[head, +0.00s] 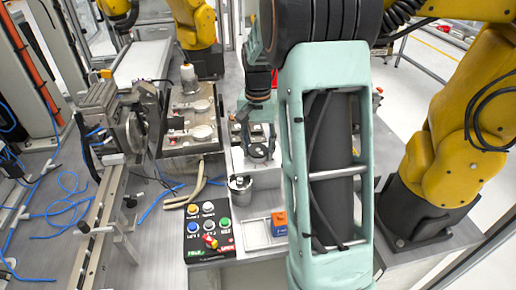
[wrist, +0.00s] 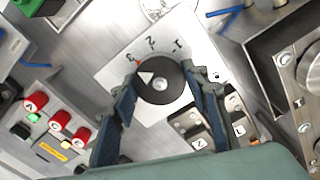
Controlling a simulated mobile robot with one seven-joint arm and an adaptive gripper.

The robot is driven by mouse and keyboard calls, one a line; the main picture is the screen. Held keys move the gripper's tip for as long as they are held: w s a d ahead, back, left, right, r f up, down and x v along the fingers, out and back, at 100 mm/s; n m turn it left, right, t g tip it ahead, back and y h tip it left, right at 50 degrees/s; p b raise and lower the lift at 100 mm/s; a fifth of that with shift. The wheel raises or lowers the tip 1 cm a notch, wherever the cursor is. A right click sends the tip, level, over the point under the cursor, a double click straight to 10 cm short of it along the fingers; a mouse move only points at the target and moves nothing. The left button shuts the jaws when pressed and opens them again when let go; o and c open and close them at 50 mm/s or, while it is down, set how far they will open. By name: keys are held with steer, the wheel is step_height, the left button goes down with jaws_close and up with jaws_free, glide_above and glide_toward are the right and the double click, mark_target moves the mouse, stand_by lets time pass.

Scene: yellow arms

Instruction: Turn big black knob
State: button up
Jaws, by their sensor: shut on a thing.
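The big black knob (wrist: 160,84) is a round dial on a white plate (wrist: 118,72) in the wrist view. The plate carries the numbers 1, 2 and 3. The knob's white triangle points up and left, near the 3 and a small red mark. My gripper (wrist: 164,80) has one finger on each side of the knob and is shut on it. The fingers hide parts of the knob's left and right edges. In the head view my gripper (head: 257,138) is lowered over the bench, and the knob (head: 258,152) shows dark beneath it.
Red knobs (wrist: 60,120) stand left of the plate in the wrist view, and switches (wrist: 200,130) lie close on its right. In the head view, a button box (head: 208,232), a metal cup (head: 240,186) and an orange-and-blue block (head: 279,222) are nearby. A yellow arm (head: 455,150) stands at right.

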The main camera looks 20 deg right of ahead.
mark_target(258, 150)
steer(key=o, duration=1.2)
steer(key=shift+c, duration=0.2)
step_height(258, 150, up, 12)
